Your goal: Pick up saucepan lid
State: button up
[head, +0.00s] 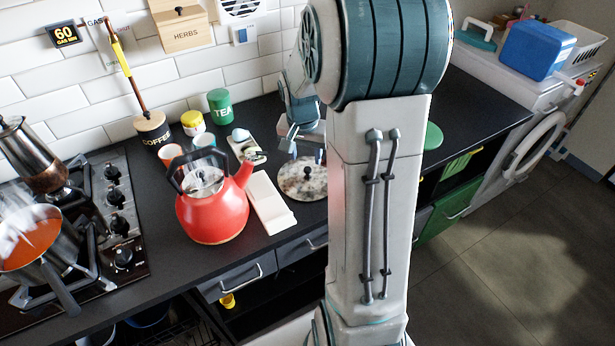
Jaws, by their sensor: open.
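The saucepan lid (296,184) looks like a round, speckled, shiny disc with a small dark knob in its middle. It lies flat on the dark counter, right of the red kettle. My gripper (306,156) is above the lid, with its fingers pointing down and apart, near the knob. It appears empty, and I see a gap between it and the lid. My own arm hides the lid's right edge and part of the gripper's right side.
The red kettle (212,212) and a white board (269,203) stand just left of the lid. Behind are a green tea tin (220,106) and a coffee jar (152,132). A saucepan with red contents (30,238) sits on the gas hob (118,222) at left.

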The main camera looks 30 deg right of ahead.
aim_at(308, 168)
jog(key=shift+w+d+f, duration=0.15)
jog(key=shift+d+f, duration=0.05)
jog(key=shift+f, duration=0.75)
jog(key=shift+w+d+f, duration=0.15)
jog(key=shift+w+f, duration=0.05)
jog(key=shift+f, duration=0.75)
jog(key=shift+w+d+f, duration=0.15)
jog(key=shift+d+f, duration=0.05)
jog(key=shift+f, duration=0.75)
grip_shut()
